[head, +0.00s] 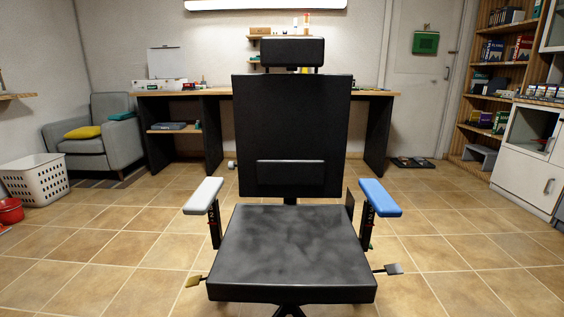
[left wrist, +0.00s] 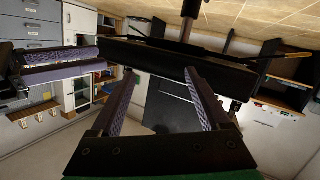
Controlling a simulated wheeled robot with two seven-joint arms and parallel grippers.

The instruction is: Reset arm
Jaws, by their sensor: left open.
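In the head view a black office chair (head: 291,245) stands upright in the middle, facing me. It has a light grey armrest (head: 203,196) on the left and a blue armrest (head: 380,198) on the right. Small levers stick out on both sides under the seat. Neither gripper shows in the head view. In the left wrist view, which is turned upside down, my left gripper (left wrist: 160,78) is open and empty, its two ridged fingers apart. Dark chair parts lie beyond its tips. What looks like my right gripper (left wrist: 58,64) enters from the left edge; its jaw gap is unclear.
A desk (head: 155,94) stands behind the chair along the wall. A grey armchair (head: 86,140) with a yellow cushion and a white laundry basket (head: 35,182) are at the left. A bookshelf (head: 490,75) and a white cabinet (head: 530,155) line the right. Tiled floor is clear around the chair.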

